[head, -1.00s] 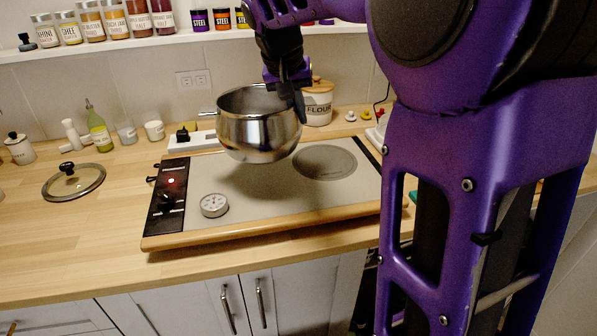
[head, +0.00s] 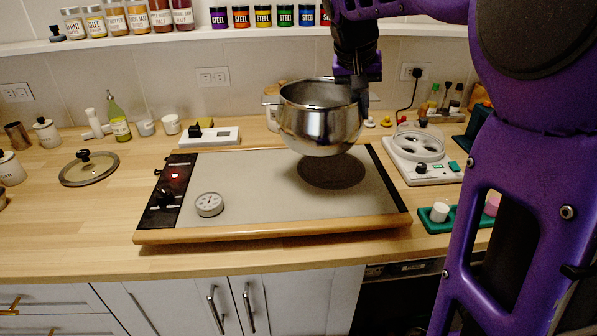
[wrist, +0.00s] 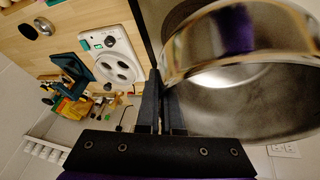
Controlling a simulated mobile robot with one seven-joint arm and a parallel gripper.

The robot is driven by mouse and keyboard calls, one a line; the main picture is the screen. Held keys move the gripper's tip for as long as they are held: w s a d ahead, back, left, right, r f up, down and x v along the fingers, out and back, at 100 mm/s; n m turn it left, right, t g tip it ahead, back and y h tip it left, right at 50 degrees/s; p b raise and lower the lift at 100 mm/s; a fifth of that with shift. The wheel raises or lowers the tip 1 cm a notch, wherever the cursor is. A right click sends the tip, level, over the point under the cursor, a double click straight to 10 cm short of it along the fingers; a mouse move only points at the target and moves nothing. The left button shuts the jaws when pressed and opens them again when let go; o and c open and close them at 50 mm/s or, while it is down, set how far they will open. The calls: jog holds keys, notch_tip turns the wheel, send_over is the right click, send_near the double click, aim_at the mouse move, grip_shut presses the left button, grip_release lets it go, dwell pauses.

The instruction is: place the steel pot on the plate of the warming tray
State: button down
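The steel pot (head: 318,125) is round, shiny and upright, and hangs in the air above the right part of the warming tray. My gripper (head: 362,92) is at the pot's right rim; in the wrist view its fingers (wrist: 160,105) are closed together at the wall of the pot (wrist: 240,80). The warming tray (head: 250,195) has a light top with a wooden front edge and a black control panel (head: 168,188) with a lit red light.
A dial thermometer (head: 209,205) sits on the tray's left part. A glass lid (head: 88,168) lies on the counter at left. A white appliance with round openings (head: 420,155) and a green tray (head: 450,217) stand at right. A power strip (head: 208,135) lies behind.

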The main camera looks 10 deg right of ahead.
aim_at(351, 110)
notch_tip(351, 110, down, 10)
jog(key=shift+r+b, duration=0.1)
jog(key=shift+b, duration=1)
jog(key=shift+f, duration=0.2)
jog(key=c, duration=1.1)
grip_release()
jog(key=shift+r, duration=0.35)
jog(key=p+v, duration=0.2)
jog(key=v, duration=0.9)
jog(key=shift+s+a+r, duration=0.15)
jog(key=shift+s+r, duration=0.05)
jog(key=shift+r, duration=0.1)
